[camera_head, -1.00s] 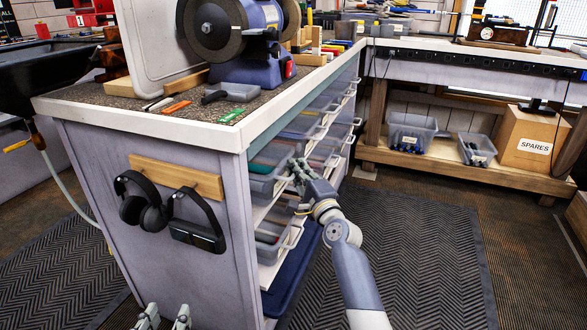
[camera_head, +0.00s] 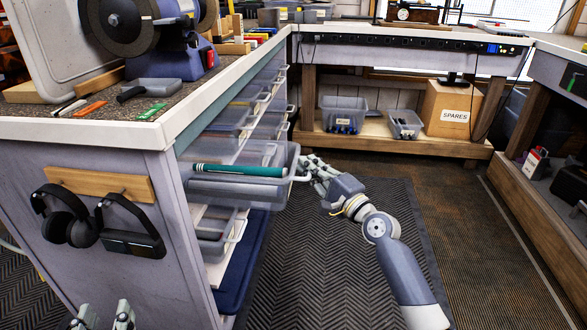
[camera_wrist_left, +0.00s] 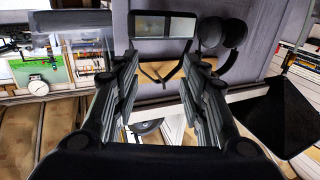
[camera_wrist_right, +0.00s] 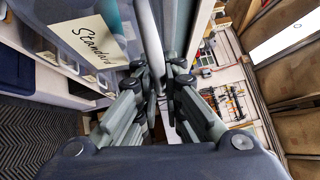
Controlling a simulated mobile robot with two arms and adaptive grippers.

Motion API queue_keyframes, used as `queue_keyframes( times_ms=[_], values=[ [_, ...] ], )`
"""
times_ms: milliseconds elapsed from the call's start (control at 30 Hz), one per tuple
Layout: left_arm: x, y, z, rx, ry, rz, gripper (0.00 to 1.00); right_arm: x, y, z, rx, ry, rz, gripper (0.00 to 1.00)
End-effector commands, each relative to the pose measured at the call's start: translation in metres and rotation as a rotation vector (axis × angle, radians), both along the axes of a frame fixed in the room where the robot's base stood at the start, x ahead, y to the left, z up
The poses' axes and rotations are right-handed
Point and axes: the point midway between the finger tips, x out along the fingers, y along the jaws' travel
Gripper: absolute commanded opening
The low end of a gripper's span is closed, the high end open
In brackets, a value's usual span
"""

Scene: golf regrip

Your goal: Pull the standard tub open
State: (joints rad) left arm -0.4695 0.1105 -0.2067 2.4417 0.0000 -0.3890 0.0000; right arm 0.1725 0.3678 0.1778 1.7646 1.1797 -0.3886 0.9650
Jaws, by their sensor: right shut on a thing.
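The standard tub (camera_head: 230,190) is a clear grey tub pulled well out of the side of the cabinet, with a teal grip (camera_head: 240,170) lying in it. Its handwritten "Standard" label (camera_wrist_right: 88,42) shows in the right wrist view. My right gripper (camera_head: 306,170) is at the tub's front and shut on its pale bar handle (camera_wrist_right: 150,45); the fingers hide part of the handle. My left gripper (camera_head: 103,316) is low at the bottom left, apart from the tub. In the left wrist view (camera_wrist_left: 160,62) its fingers are spread and empty.
Other tubs (camera_head: 215,230) sit in the cabinet above and below. The cabinet top (camera_head: 100,130) holds a bench grinder (camera_head: 150,45) and small tools. Headphones (camera_head: 65,215) hang on the cabinet's end. The floor mat (camera_head: 320,270) in front is clear; a SPARES box (camera_head: 455,112) stands behind.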

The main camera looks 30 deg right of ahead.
Motion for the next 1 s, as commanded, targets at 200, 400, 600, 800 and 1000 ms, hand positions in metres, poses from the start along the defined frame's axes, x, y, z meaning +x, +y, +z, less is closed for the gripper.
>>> queue_keyframes(
  times_ms=[200, 400, 600, 800, 1000],
  values=[
    [0.001, -0.002, 0.012, -0.015, -0.059, -0.003, 0.4, -0.006, -0.007, -0.002, 0.001, 0.004, 0.002, 0.0],
    [0.0, -0.002, 0.013, -0.016, -0.063, -0.003, 0.4, -0.006, -0.008, -0.002, 0.001, 0.004, 0.002, 0.0],
    [0.0, -0.002, 0.013, -0.016, -0.063, -0.003, 0.4, -0.006, -0.008, -0.002, 0.001, 0.004, 0.002, 0.22],
    [0.0, -0.002, 0.013, -0.016, -0.063, -0.004, 0.4, -0.006, -0.008, -0.001, 0.001, 0.002, 0.0, 0.29],
    [0.0, -0.002, 0.012, -0.016, -0.059, -0.003, 0.4, -0.007, -0.008, -0.001, 0.001, 0.002, 0.0, 0.29]
  ],
)
